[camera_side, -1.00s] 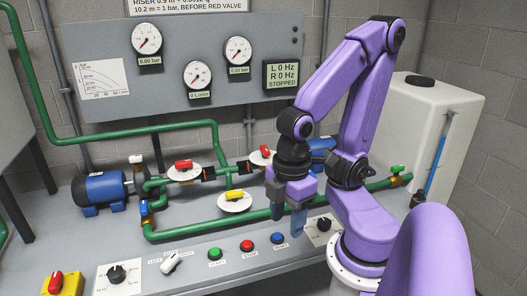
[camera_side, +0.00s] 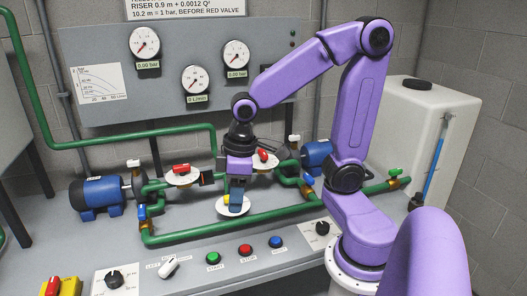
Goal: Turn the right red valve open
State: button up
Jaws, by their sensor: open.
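The right red valve (camera_side: 263,155) has a red handle on a round white plate on the green pipework, just right of and behind my gripper. The left red valve (camera_side: 181,168) sits on a similar plate further left. My gripper (camera_side: 236,207) points down, open and empty, in front of the lower white plate (camera_side: 222,211). It hides most of the yellow-handled valve on that plate. I cannot tell whether the fingers touch anything there. They are clear of the right red handle in the picture.
Blue pumps stand at left (camera_side: 97,190) and right (camera_side: 316,153). A green pipe (camera_side: 190,234) runs along the front of the fittings. Push buttons (camera_side: 246,249) and knobs line the bench front. A white tank (camera_side: 412,130) stands at right. Three gauges read near zero.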

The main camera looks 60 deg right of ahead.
jog(key=w+d+m+t, duration=0.1)
jog(key=w+d+m, duration=0.4)
jog(key=w+d, duration=0.4)
jog(key=m+h, duration=0.4)
jog(key=m, duration=0.7)
send_over(263, 152)
jog(key=s+a, duration=0.5)
jog(key=shift+t, duration=0.4)
jog(key=x, duration=1.6)
jog(key=shift+w+d+r, duration=0.1)
jog(key=shift+c, duration=0.3)
grip_shut()
